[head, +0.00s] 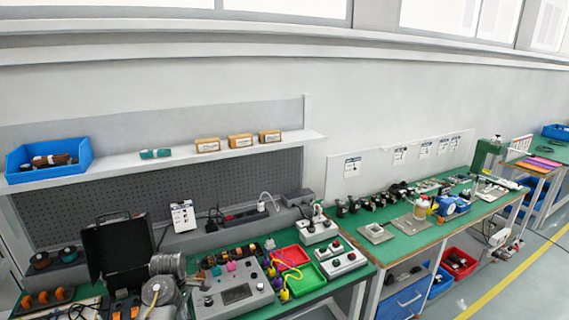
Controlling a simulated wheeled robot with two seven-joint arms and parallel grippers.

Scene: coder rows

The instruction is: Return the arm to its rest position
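Grey rounded links of one of my arms (160,291) rise from the bottom edge, left of centre, in front of the green workbench. I cannot tell which arm they belong to. No gripper fingers can be made out on them. My other arm does not show. Neither gripper is in view, so what they hold, if anything, cannot be seen.
Close to the arm stand an open black case (118,250) and a grey control box (234,294). Red (291,256) and green (308,276) trays lie to the right. A white shelf (110,168) runs above. A second green bench (405,243) extends right.

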